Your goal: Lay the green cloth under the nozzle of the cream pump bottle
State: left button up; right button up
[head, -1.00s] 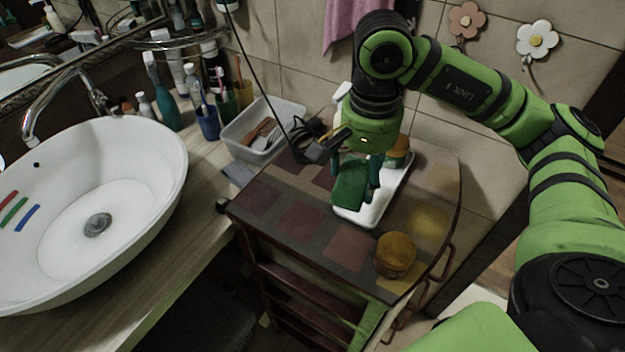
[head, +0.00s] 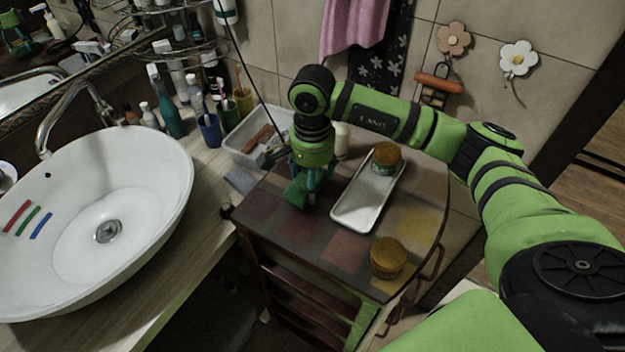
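The green cloth (head: 296,193) shows as a small dark green patch at the fingertips of my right gripper (head: 308,190), low over the left part of the patterned cabinet top. The gripper appears shut on it, though the fingers and cloth partly blend. A cream bottle body (head: 342,141), likely the cream pump bottle, stands just behind and right of the gripper. Its upper part and nozzle are hidden by my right arm. My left gripper is not in view.
A white tray (head: 345,215) holds an amber-lidded jar (head: 386,158) at its far end. Another amber jar (head: 388,257) stands near the cabinet's front right. A white bin (head: 240,153) and the basin (head: 150,215) lie to the left.

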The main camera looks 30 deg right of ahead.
notch_tip(320, 180, down, 2)
jog(key=shift+f+p, duration=0.1)
jog(key=shift+p, duration=0.35)
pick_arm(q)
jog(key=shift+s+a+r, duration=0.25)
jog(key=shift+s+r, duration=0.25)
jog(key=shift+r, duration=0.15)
pick_arm(e)
jog(key=shift+f, duration=0.15)
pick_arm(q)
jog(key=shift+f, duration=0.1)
pick_arm(e)
jog(key=shift+f, duration=0.1)
jog(key=shift+f+b, duration=0.1)
jog(key=shift+b, duration=0.25)
jog(key=o, duration=1)
jog(key=shift+c, duration=0.2)
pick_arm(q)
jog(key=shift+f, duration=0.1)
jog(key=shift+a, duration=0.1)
